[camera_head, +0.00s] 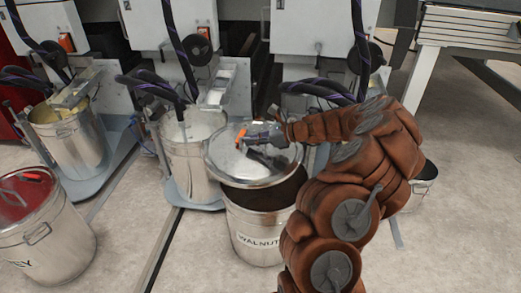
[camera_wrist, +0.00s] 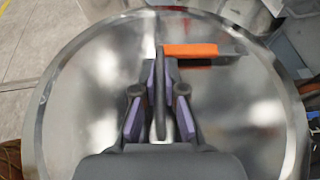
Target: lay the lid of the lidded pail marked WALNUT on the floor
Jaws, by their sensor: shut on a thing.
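The pail marked WALNUT (camera_head: 257,228) stands upright on the floor at the centre, a steel drum with a dark open mouth. Its round steel lid (camera_head: 225,167) is off the rim, raised above and behind the mouth to the upper left. My gripper (camera_head: 245,143) is shut on the lid's handle and holds it up. In the wrist view the lid (camera_wrist: 85,105) fills most of the picture. My gripper (camera_wrist: 160,95) has both fingers closed around a thin upright handle at the lid's middle. An orange piece (camera_wrist: 190,50) lies beside the fingers on the lid.
A pail with a red top (camera_head: 45,228) stands at the left. Open pails (camera_head: 75,145) and (camera_head: 190,160) stand on machine platforms behind. Another pail (camera_head: 424,185) is partly hidden behind my arm. Bare floor (camera_head: 125,245) lies left of the WALNUT pail, crossed by a dark floor channel (camera_head: 163,255).

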